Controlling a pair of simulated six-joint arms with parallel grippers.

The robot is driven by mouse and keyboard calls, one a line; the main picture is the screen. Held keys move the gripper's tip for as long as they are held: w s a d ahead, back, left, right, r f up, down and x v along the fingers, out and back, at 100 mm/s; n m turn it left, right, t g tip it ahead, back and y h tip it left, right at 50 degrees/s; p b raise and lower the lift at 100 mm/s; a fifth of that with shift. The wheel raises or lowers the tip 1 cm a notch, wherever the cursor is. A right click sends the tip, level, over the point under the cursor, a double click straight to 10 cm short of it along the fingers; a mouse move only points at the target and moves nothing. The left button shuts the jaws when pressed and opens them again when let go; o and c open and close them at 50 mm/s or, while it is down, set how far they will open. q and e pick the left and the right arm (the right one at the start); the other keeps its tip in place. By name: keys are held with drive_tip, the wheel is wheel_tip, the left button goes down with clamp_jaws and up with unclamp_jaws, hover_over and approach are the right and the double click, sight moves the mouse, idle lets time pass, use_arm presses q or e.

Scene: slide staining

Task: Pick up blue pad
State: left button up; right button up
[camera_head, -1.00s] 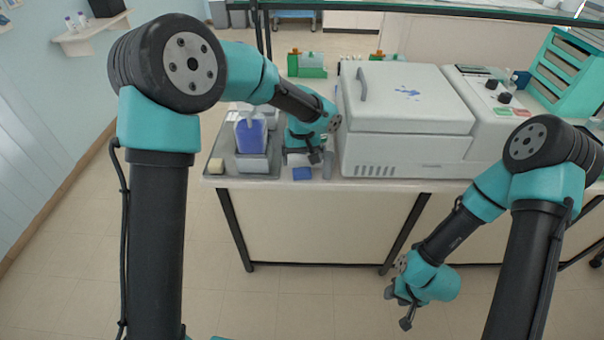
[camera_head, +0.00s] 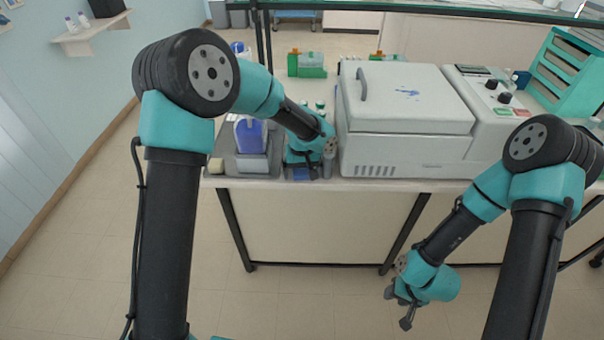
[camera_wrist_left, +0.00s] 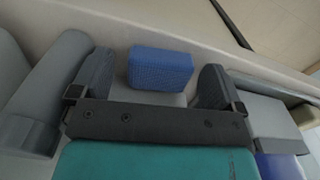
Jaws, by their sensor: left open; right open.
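The blue pad (camera_head: 301,174) lies near the front edge of the bench, mostly hidden behind my left gripper (camera_head: 304,163) in the head view. In the left wrist view the blue pad (camera_wrist_left: 161,69) shows whole, between and slightly ahead of the two open fingers of my left gripper (camera_wrist_left: 155,78). There is a gap on both sides, and the fingers do not touch it. My right gripper (camera_head: 402,308) is open and empty, hanging low in front of the bench, far from the pad.
A grey cylinder (camera_head: 329,165) stands close to the right of the pad. A large white machine (camera_head: 405,120) blocks the right side. Open floor lies in front.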

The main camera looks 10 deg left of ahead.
sight(302, 173)
use_arm(q)
drive_tip(key=c, duration=1)
drive_tip(key=shift+r, duration=0.1)
drive_tip(key=shift+r, duration=1.15)
drive_tip(key=shift+s+r, duration=0.4)
drive_tip(key=shift+r, duration=0.2)
drive_tip(key=s, duration=0.5)
drive_tip(key=s+d+r, duration=0.1)
drive_tip(key=s, duration=0.4)
drive_tip(key=s+d, duration=0.1)
drive_tip(key=s, duration=0.4)
drive_tip(key=shift+d+r, duration=0.2)
drive_tip(key=shift+d, duration=0.05)
